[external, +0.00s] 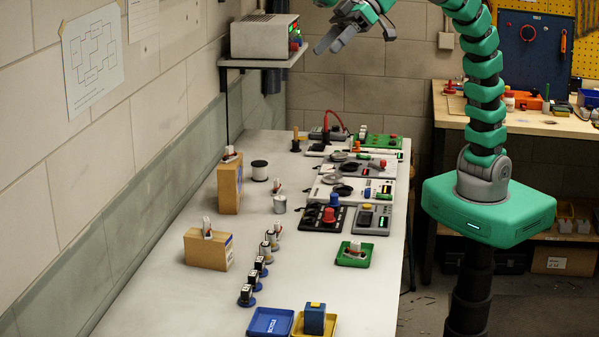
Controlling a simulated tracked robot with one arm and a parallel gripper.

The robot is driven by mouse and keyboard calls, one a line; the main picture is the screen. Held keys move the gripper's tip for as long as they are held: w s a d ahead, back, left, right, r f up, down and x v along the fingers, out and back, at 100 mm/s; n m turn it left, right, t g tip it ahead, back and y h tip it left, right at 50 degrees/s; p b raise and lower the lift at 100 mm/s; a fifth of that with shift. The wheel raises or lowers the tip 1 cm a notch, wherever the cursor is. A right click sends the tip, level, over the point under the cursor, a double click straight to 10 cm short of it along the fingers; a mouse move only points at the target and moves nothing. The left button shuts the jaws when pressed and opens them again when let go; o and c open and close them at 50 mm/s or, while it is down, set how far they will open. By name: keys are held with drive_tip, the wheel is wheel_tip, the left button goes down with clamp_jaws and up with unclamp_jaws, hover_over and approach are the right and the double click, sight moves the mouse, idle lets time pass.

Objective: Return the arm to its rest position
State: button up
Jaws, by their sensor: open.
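My gripper (335,38) is at the top of the external view, high above the far end of the bench. Its grey fingers are apart and nothing shows between them. My green and black arm rises from the green base unit at the right and leaves the top of the picture before coming back down to the gripper. Part of the arm is out of frame. The gripper is apart from the bench (190,290) and its objects.
A shelf (262,62) with a beige device (262,36) is left of my gripper. Boards and devices fill the bench's far right. Cardboard boxes (208,252) stand at left, blue (262,332) and yellow trays in front. A wooden workbench (540,124) stands behind my arm.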

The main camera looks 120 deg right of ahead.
drive_tip(key=w+a+f+m+g, duration=0.1)
drive_tip(key=w+a+f+g, duration=0.1)
drive_tip(key=w+f, duration=0.4)
wheel_tip(320, 180, down, 2)
drive_tip(key=shift+a+f, duration=0.15)
drive_tip(key=shift+a, duration=0.1)
idle(0.5)
drive_tip(key=s+d+r+n+t, duration=0.2)
drive_tip(key=s+d+r+t, duration=0.1)
drive_tip(key=s+r, duration=0.75)
drive_tip(key=s+d+r+n+t, duration=0.2)
drive_tip(key=s+d+r+t, duration=0.15)
drive_tip(key=s+r, duration=0.7)
drive_tip(key=w+a+f+m+g, duration=0.3)
drive_tip(key=w+a+f+g, duration=0.1)
drive_tip(key=w+f, duration=0.9)
drive_tip(key=w+a+f+m+g, duration=0.1)
drive_tip(key=w+a+f+g, duration=0.1)
drive_tip(key=w+f, duration=0.4)
drive_tip(key=w+a+f+m+g, duration=0.1)
drive_tip(key=w+a+f+g, duration=0.1)
drive_tip(key=w+f, duration=0.4)
wheel_tip(320, 180, down, 4)
drive_tip(key=shift+a+r+m+g, duration=0.2)
drive_tip(key=shift+a+m+g, duration=0.15)
drive_tip(key=shift+g, duration=0.1)
idle(1.3)
